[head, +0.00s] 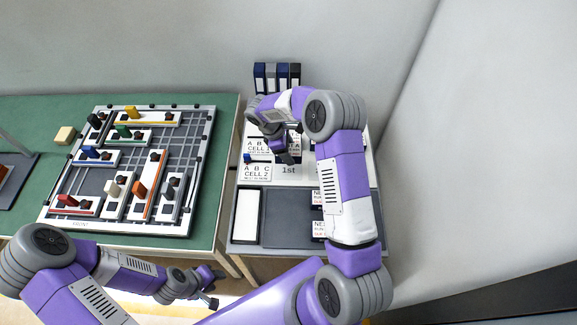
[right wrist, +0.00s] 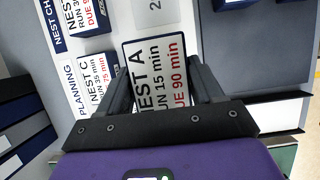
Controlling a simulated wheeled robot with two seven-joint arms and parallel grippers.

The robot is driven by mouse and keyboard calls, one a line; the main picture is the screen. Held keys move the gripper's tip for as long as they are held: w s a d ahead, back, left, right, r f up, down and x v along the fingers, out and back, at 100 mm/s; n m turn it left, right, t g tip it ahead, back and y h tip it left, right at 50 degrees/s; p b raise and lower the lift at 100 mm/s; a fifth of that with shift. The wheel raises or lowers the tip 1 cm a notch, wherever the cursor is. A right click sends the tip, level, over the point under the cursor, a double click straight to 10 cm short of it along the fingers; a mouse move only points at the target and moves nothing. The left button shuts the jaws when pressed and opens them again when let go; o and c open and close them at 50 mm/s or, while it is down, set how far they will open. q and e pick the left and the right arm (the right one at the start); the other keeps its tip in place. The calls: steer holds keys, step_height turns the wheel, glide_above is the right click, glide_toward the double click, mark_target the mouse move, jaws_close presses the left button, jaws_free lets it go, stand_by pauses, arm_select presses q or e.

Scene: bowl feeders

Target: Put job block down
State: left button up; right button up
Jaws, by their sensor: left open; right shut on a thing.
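In the right wrist view, my right gripper (right wrist: 160,92) is shut on a job block (right wrist: 157,66) with a white label reading NEST A, RUN 15 min, DUE 90 min. In the head view, my right gripper (head: 287,155) is over the back part of the white planning board (head: 290,178), near the "1st" marking. The held block is hard to make out there. Whether it touches the board cannot be told. My left gripper (head: 211,288) is open and empty at the lower middle, in front of the green table.
Other labelled blocks stand close to the held one, including a NEST C block (right wrist: 92,80). Two more blocks sit at the board's front right, partly behind my arm. Binders (head: 277,77) stand at the back. A feeder board (head: 130,165) lies on the green table (head: 222,130).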

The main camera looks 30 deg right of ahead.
step_height(320, 180, down, 8)
steer(key=shift+f, duration=0.25)
steer(key=o, duration=0.7)
steer(key=shift+f+b, duration=0.15)
steer(key=shift+b, duration=0.2)
steer(key=o, duration=0.4)
steer(key=shift+o, duration=0.2)
steer(key=shift+r, duration=0.2)
steer(key=shift+w+a+r, duration=0.1)
steer(key=shift+r, duration=0.2)
steer(key=v, duration=1.1)
steer(key=shift+r+p, duration=0.2)
steer(key=shift+p, duration=0.2)
